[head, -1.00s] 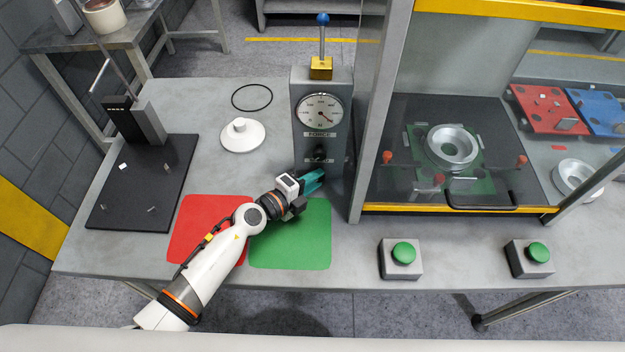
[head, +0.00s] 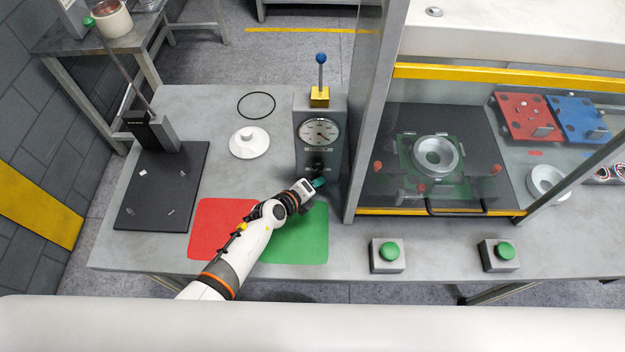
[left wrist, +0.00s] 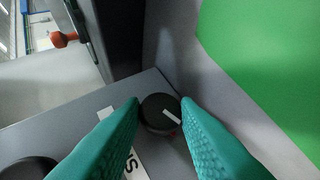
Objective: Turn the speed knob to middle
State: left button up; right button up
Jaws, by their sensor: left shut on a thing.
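The grey machine box (head: 304,155) carries a round dial gauge (head: 319,131) on its front and a black knob (head: 318,166) below it. My left gripper (head: 319,183) is at the lower front of the box. In the left wrist view, its teal fingers (left wrist: 160,118) are shut on the black speed knob (left wrist: 158,109), one on each side. The knob has a white pointer mark slanting towards the lower right, and a small red mark shows beside it. The label next to it is partly hidden by a finger. Another black knob (left wrist: 28,168) is at the lower left. My right gripper is not in view.
Red (head: 218,228) and green (head: 300,240) mats lie under and beside my left arm. A glass-fronted press cabinet (head: 352,170) stands right of the box. Two green push buttons (head: 390,251) (head: 504,251) are at the front edge. A white lidded disc (head: 250,143) sits to the left.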

pick_arm(q)
jog(key=shift+d+r+y, duration=0.1)
jog(key=shift+y, duration=0.2)
jog(key=o, duration=1)
jog(key=v, duration=1.2)
